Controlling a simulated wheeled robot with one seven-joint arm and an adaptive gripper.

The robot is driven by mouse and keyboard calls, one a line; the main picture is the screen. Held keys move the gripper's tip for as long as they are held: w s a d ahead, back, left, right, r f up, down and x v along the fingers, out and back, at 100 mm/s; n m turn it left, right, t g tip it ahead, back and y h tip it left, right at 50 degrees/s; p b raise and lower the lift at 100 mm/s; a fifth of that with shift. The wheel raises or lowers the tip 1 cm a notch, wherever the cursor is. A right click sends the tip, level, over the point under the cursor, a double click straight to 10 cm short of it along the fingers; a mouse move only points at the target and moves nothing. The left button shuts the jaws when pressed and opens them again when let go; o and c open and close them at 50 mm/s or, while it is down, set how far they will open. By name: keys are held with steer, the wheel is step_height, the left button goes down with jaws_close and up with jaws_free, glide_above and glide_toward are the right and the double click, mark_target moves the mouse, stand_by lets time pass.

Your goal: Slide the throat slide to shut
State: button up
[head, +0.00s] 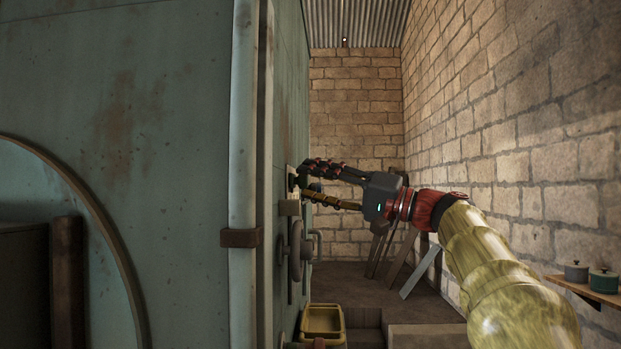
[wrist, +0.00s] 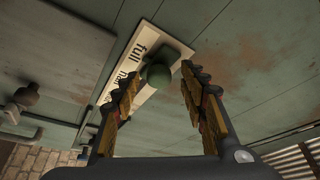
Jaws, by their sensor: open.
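The throat slide's round green knob (wrist: 158,75) stands on a pale label plate (wrist: 128,62) fixed to the green machine casing. The plate reads "full" and, below it, a partly covered word that looks like "half"; the rest is hidden behind a finger. The knob sits beside the "full" end. My gripper (wrist: 161,72) is open, with one finger on each side of the knob and visible gaps to it. In the head view my gripper (head: 304,180) reaches the casing's side face, where the plate (head: 291,179) shows edge-on and the knob is hard to make out.
A handwheel (head: 297,249) juts from the casing below my gripper. A yellow bin (head: 323,323) stands lower down. Boards (head: 420,270) lean at the back. A stone wall (head: 530,130) bounds the right, with a shelf of pots (head: 603,281). The aisle between is fairly narrow.

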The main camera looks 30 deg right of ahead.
steer(key=shift+w+a, duration=0.3)
steer(key=shift+w, duration=0.1)
steer(key=shift+c, duration=0.3)
steer(key=shift+c, duration=1.3)
jaws_close()
